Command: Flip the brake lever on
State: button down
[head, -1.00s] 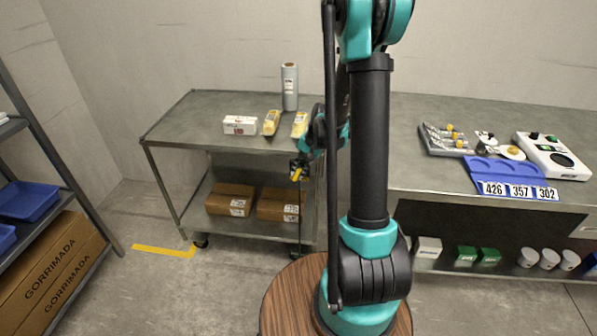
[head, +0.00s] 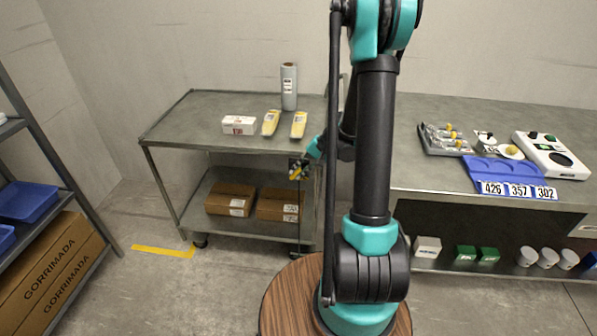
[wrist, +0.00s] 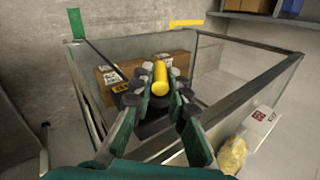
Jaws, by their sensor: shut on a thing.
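The brake lever is a yellow handle on a dark plate at the front right leg of the metal cart. In the head view the lever (head: 296,173) is small and slants. In the wrist view its rounded yellow end (wrist: 160,80) sits between the fingertips of my gripper (wrist: 152,88), which is shut on it. In the head view my gripper is mostly hidden behind my own arm.
On the cart top stand a white box (head: 239,125), two yellow bags (head: 271,123) and a grey roll (head: 289,87). Brown cartons (head: 231,199) lie on its lower shelf. A bench (head: 440,190) with a blue tray (head: 487,170) is at right, a shelf rack (head: 65,180) at left.

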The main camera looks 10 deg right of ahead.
jog(key=c, duration=1.5)
grip_release()
jog(key=v, duration=1.2)
jog(key=shift+w, duration=0.1)
jog(key=s+a+f+n+h, duration=0.1)
jog(key=s+n+h, duration=0.1)
jog(key=s, duration=0.5)
jog(key=s+a+f+n+t+h, duration=0.1)
jog(key=s+n+h, duration=0.1)
jog(key=s, duration=0.5)
jog(key=s+a+n+h, duration=0.1)
jog(key=s+h, duration=0.1)
jog(key=s, duration=0.5)
jog(key=shift+a+f+n+t+h, duration=0.15)
jog(key=shift+f+n+t+h, duration=0.25)
